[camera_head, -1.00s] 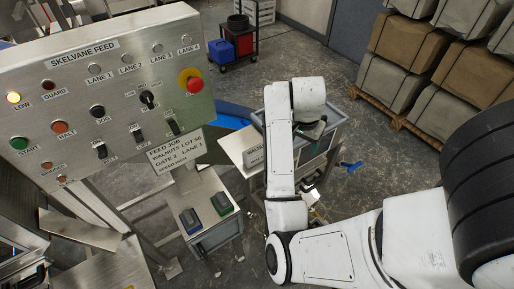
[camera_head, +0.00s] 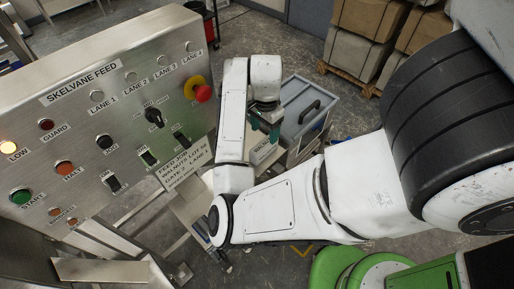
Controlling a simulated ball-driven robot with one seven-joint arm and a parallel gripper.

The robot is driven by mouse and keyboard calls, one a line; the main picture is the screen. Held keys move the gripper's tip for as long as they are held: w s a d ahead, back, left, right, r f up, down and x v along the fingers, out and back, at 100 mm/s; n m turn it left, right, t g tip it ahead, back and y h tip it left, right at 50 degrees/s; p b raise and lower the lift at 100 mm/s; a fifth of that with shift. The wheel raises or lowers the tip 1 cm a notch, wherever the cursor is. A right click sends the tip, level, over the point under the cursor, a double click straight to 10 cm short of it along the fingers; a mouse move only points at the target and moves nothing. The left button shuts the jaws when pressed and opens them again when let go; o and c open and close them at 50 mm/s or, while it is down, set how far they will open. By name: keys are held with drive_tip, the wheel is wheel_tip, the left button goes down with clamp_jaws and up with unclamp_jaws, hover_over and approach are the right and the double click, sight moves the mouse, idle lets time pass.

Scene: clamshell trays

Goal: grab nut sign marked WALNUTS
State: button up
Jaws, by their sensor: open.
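A small white sign (camera_head: 262,152) with dark lettering stands beside a grey bin, just below my gripper. Its letters are too small and partly covered to read surely, though they may begin with WAL. My gripper (camera_head: 266,128) has dark teal fingers pointing down, above and close to the sign. It is open, with nothing seen in it. I cannot tell whether the fingers touch the sign. My white arm hides the area to the left of it.
The steel control panel (camera_head: 112,105), with buttons and switches, stands close at left. A job card (camera_head: 185,172) on it reads WALNUTS, GATE 2, LANE 1. The grey bin (camera_head: 304,112) with a dark handle is right of my gripper.

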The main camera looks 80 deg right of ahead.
sight(264, 144)
drive_tip(key=shift+d+f+b, duration=0.15)
drive_tip(key=shift+f+b, duration=4.25)
drive_tip(key=shift+f, duration=0.8)
drive_tip(key=shift+r, duration=0.1)
drive_tip(key=c, duration=1.1)
